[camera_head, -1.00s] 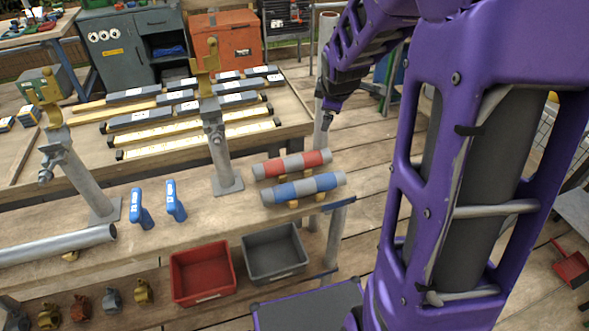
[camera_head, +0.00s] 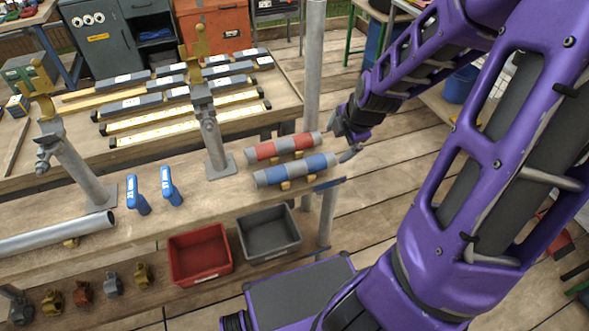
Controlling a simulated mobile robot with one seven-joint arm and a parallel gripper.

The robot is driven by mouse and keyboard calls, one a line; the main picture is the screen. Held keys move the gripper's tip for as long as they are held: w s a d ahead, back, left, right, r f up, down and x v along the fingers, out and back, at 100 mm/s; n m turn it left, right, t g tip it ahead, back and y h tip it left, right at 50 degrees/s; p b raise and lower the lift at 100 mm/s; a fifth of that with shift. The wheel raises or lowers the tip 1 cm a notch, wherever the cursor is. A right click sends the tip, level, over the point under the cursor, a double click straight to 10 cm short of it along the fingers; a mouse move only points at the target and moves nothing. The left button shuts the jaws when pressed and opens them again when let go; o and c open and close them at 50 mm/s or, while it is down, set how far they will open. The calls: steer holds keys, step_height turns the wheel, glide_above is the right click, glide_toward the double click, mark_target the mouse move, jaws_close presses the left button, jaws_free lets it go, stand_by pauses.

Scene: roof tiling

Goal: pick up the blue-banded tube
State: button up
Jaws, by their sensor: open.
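The blue-banded tube (camera_head: 296,169) is grey with blue bands and lies across small yellow-tan supports near the right end of the front bench. A red-banded tube (camera_head: 283,147) lies parallel just behind it. My gripper (camera_head: 341,141) is at the right of both tubes, near their right ends and past the bench end. It is open and empty. Its fingers are small and partly hidden by the wrist, so I cannot tell if one touches a tube end.
Two blue-handled tools (camera_head: 171,187) and a clamp post (camera_head: 213,135) stand left of the tubes. A red bin (camera_head: 200,252) and a grey bin (camera_head: 269,235) sit below. A vertical grey pole (camera_head: 313,70) rises behind the tubes.

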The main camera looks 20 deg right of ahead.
steer(key=b, duration=0.6)
glide_toward(322, 160)
steer(key=x, duration=0.5)
steer(key=shift+s+a, duration=0.15)
steer(key=shift+a, duration=0.05)
steer(key=shift+b+x, duration=1)
steer(key=shift+x, duration=2.05)
steer(key=shift+d+r, duration=0.15)
jaws_close()
